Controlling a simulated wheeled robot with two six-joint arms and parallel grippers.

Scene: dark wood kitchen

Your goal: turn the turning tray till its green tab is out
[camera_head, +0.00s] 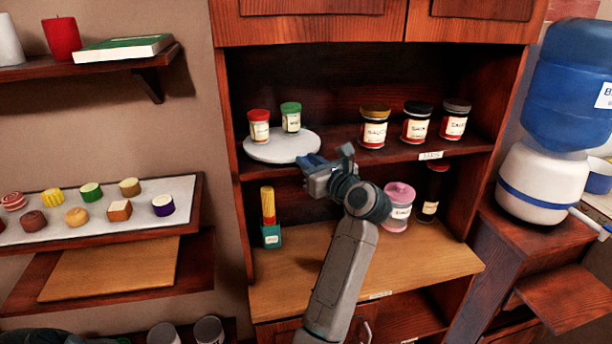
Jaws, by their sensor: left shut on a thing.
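The turning tray (270,150) is a round white disc on the upper cabinet shelf, at its left end. A red-lidded jar (259,126) and a green-lidded jar (291,118) stand upright on it. No green tab can be seen on the visible rim. My left gripper (310,161) is at the tray's front right edge, shut on the tray there. Its blue-looking fingers and body hide that stretch of rim, so the exact part held is hidden. My right gripper is not in view.
Several labelled jars (416,122) stand right of the tray on the same shelf. Below are a teal holder (271,236), a pink-lidded jar (398,206) and a dark bottle (432,194). A water dispenser (546,184) stands at the right. The shelf's upright (229,150) is close left of the tray.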

